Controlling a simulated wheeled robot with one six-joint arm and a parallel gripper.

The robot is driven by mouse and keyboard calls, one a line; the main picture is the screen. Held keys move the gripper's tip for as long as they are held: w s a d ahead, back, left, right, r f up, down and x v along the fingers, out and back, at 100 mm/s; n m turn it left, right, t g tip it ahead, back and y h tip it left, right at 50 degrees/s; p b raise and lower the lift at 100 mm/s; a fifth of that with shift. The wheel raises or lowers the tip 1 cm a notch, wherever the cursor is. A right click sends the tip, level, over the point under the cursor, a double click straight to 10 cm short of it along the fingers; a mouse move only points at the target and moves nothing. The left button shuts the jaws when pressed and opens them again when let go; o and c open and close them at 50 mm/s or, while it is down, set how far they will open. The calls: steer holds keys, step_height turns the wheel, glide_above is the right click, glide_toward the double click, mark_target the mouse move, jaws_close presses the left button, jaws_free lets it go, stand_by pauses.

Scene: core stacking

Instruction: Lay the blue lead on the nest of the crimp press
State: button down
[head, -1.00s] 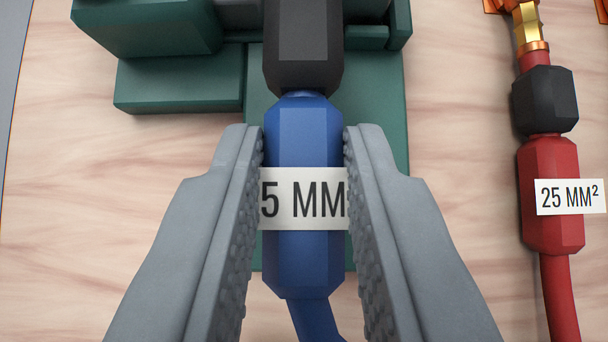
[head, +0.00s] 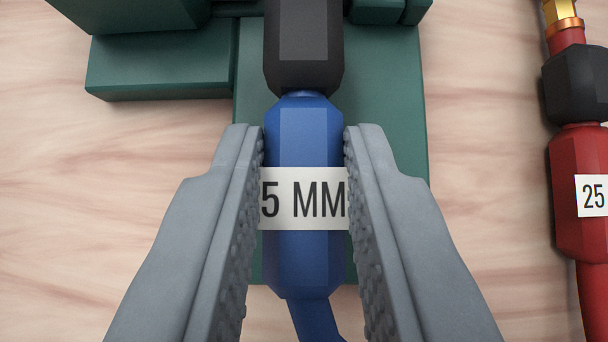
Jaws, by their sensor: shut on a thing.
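The blue lead (head: 304,135) has a faceted blue body with a white label reading "5 MM", partly covered by the fingers, and a black section (head: 304,50) at its far end. My gripper (head: 304,190) is shut on the blue body, one finger on each side. The lead is over the green crimp press (head: 390,130), whose flat plate shows below it. The lead's tip is outside the top of the picture. The nest is not clearly visible, and I cannot tell whether the lead touches the press.
A red lead (head: 580,190) with a black section and a label reading "25" lies at the right on the pale wooden table (head: 490,200). A green block of the press (head: 160,65) stands at the upper left. Bare table shows on both sides of the plate.

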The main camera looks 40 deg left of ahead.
steer(key=shift+f, duration=0.3)
steer(key=c, duration=1.2)
jaws_free()
steer(key=shift+o, duration=0.2)
steer(key=shift+d, duration=0.1)
steer(key=v, duration=1.7)
steer(key=shift+s+r, duration=0.1)
